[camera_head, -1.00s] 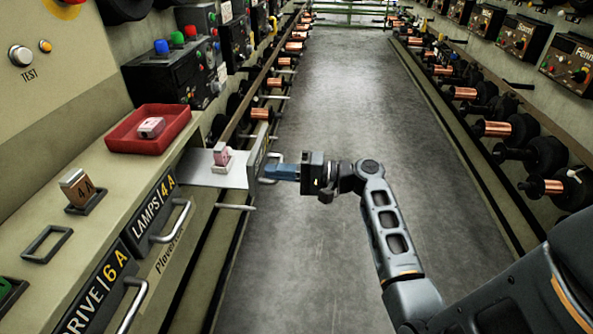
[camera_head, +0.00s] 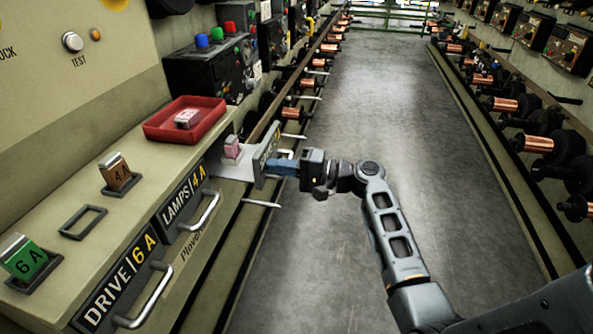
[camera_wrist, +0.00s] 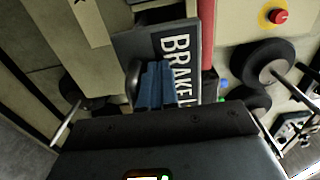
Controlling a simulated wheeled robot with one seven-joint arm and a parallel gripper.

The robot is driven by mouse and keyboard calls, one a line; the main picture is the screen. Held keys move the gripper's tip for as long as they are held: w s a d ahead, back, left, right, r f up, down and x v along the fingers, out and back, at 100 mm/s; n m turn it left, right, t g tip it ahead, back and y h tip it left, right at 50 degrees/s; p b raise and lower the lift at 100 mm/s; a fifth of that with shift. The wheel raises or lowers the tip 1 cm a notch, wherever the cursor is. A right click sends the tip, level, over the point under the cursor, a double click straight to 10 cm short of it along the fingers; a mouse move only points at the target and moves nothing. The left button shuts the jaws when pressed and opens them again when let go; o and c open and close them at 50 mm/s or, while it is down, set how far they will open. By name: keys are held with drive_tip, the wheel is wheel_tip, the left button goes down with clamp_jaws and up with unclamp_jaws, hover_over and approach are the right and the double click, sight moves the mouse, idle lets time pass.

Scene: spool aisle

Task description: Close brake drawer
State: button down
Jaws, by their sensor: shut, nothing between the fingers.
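The brake drawer (camera_head: 265,151) sticks partly out of the cabinet side at the far end of the bench. A pink-and-white fuse (camera_head: 232,147) stands in its tray (camera_head: 232,169). My gripper (camera_head: 283,167) is shut and empty, its blue fingers pointing left at the outer face of the drawer front, by its handle. In the wrist view the dark front with the "BRAKE" label (camera_wrist: 176,60) is close ahead of the blue fingers (camera_wrist: 157,86). The dark handle (camera_wrist: 133,84) is beside them; the fingers partly cover the label. I cannot tell whether they press on the front.
The LAMPS 4 A drawer (camera_head: 185,213) and DRIVE 6 A drawer (camera_head: 125,290) are shut. On the bench are a red tray (camera_head: 158,130) with a fuse, a brown 4A fuse (camera_head: 117,174) and a green 6A fuse (camera_head: 24,258). Spools line both aisle sides; the aisle floor (camera_head: 370,90) is clear.

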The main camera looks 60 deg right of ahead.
sight(230, 169)
drive_tip(key=b+x, duration=0.2)
drive_tip(key=x, duration=0.9)
drive_tip(key=shift+w+a+f+b, duration=0.1)
drive_tip(key=shift+w+b, duration=0.2)
drive_tip(key=shift+b, duration=0.05)
drive_tip(key=shift+w+a+r, duration=0.2)
drive_tip(key=shift+w, duration=0.3)
drive_tip(key=shift+a, duration=0.1)
drive_tip(key=v, duration=0.8)
drive_tip(key=shift+s+f, duration=0.1)
drive_tip(key=shift+s, duration=0.1)
